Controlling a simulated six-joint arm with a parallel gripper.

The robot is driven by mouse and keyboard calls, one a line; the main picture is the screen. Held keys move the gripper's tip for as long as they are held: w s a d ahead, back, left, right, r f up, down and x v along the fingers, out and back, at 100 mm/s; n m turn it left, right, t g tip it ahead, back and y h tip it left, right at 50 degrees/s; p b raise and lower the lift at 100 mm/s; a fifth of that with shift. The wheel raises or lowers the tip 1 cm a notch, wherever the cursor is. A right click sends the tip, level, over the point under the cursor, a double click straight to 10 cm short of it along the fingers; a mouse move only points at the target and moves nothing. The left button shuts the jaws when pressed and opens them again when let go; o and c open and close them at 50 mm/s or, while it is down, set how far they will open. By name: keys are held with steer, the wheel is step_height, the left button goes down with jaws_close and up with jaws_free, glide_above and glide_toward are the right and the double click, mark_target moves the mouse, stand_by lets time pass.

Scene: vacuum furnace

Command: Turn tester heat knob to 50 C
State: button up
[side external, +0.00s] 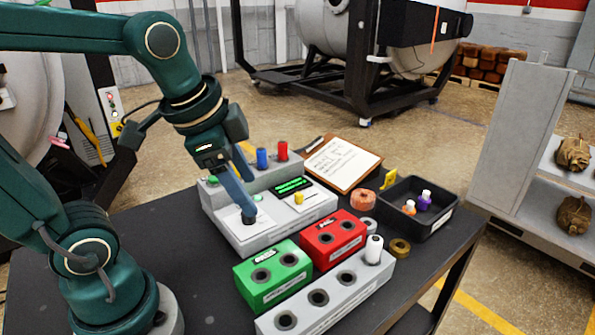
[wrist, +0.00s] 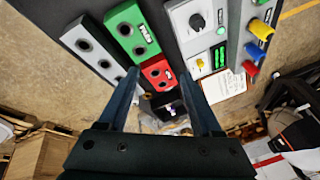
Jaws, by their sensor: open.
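The tester is a pale grey box (side external: 275,231) with a green lit display (side external: 293,184) and a yellow knob (side external: 299,198) on its top. In the wrist view a black knob on a white dial (wrist: 197,21) shows near the upper edge, and I take it for the heat knob. Its setting is too small to read. My gripper (side external: 246,205) is open over the tester's left part, fingers pointing down, and hides much of the dial in the side view. In the wrist view the knob lies above the open gripper (wrist: 160,77), not between its fingers.
A green block (side external: 272,274), a red block (side external: 333,238) and a long grey holder (side external: 330,298) with a white cylinder stand in front of the tester. A clipboard (side external: 342,163) and a black bin (side external: 432,222) lie behind and right. Blue and red posts rise behind the display.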

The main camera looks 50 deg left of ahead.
steer(key=w+a+f+g, duration=0.1)
steer(key=a+f, duration=0.1)
steer(key=a, duration=0.1)
steer(key=w+a+f+g, duration=0.1)
steer(key=w+a+f, duration=0.1)
steer(key=a+f, duration=0.1)
steer(key=w+a+f+m+g, duration=0.1)
steer(key=w+a+f+g, duration=0.1)
steer(key=a, duration=0.1)
steer(key=shift+a+f, duration=0.15)
steer(key=shift+a, duration=0.1)
steer(key=shift+s+a+f, duration=0.15)
steer(key=shift+s+f, duration=0.05)
steer(key=shift+f, duration=0.5)
steer(key=shift+w+f, duration=0.1)
steer(key=shift+f, duration=1.9)
steer(key=shift+c, duration=0.3)
jaws_close()
